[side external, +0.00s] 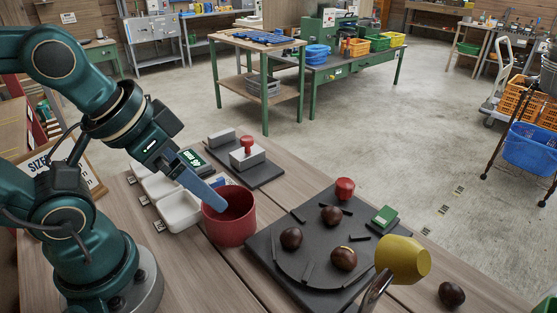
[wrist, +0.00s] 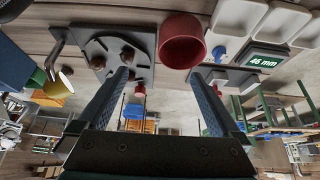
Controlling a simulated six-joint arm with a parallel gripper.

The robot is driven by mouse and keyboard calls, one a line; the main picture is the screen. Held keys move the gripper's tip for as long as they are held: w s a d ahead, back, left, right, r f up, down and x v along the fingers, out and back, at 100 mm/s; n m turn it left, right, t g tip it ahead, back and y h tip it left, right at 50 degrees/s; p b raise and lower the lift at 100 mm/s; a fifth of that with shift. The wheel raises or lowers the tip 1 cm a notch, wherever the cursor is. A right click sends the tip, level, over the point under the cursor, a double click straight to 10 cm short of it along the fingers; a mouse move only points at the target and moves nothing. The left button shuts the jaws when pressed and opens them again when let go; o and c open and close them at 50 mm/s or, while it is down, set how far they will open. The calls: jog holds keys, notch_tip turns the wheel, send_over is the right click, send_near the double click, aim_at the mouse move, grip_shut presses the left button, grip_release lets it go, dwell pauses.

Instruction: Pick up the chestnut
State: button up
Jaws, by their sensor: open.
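Another chestnut (side external: 451,294) lies off the board on the table at the right. My gripper (side external: 213,203) is in the air by the red pot, left of the board, with nothing held. In the wrist view its two fingers (wrist: 160,76) stand wide apart. The board's chestnuts show there beyond the left finger, one of them at the far left (wrist: 98,62).
A red pot (side external: 229,228) stands between my gripper and the black board (side external: 265,250). White trays (side external: 178,212) and a grey block with a red knob (side external: 246,155) are behind. Bare table lies around the right chestnut.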

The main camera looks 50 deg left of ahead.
jog(key=shift+c, duration=1.3)
